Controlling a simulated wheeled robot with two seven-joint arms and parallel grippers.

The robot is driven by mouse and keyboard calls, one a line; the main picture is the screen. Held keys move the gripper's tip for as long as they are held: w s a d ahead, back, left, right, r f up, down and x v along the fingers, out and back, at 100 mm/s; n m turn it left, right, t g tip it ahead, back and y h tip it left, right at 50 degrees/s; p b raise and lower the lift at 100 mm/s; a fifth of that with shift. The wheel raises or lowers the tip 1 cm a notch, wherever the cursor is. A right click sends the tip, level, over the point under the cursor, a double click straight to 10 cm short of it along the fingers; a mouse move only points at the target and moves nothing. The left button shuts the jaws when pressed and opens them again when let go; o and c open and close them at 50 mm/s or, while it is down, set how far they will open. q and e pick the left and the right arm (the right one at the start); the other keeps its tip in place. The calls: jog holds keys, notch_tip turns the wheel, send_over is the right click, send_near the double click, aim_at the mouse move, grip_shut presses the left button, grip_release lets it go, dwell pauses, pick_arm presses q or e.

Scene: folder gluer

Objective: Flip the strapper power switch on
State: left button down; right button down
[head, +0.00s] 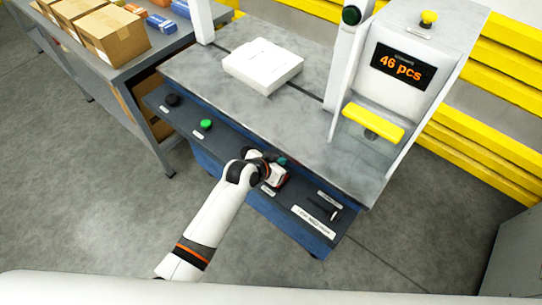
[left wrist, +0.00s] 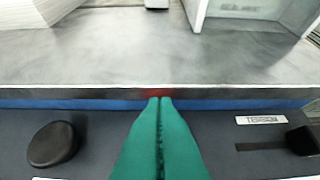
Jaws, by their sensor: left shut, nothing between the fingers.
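The strapper's dark front panel (head: 232,144) runs along the front of its grey table. My left gripper (head: 282,161) is over the panel's right half; its teal fingers (left wrist: 158,140) are shut and empty. A small red part (left wrist: 158,92) shows right at the fingertips in the left wrist view, against the table's edge. I cannot tell whether the fingers touch it. It may be the power switch, but the gripper hides most of it, so its position cannot be read. My right gripper is not in view.
The panel also carries a green button (head: 206,124), a black knob (head: 172,100) and a tension slider (head: 325,211). A white stack (head: 262,66) lies on the tabletop. A display (head: 402,65) reads "46 pcs" above a yellow bar (head: 374,123). Cartons (head: 113,34) stand on a side table.

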pick_arm(q)
jog(key=s+a+r, duration=0.2)
jog(key=s+r, duration=0.1)
jog(key=r, duration=0.3)
jog(key=shift+s+a, duration=0.15)
jog(key=shift+a, duration=0.05)
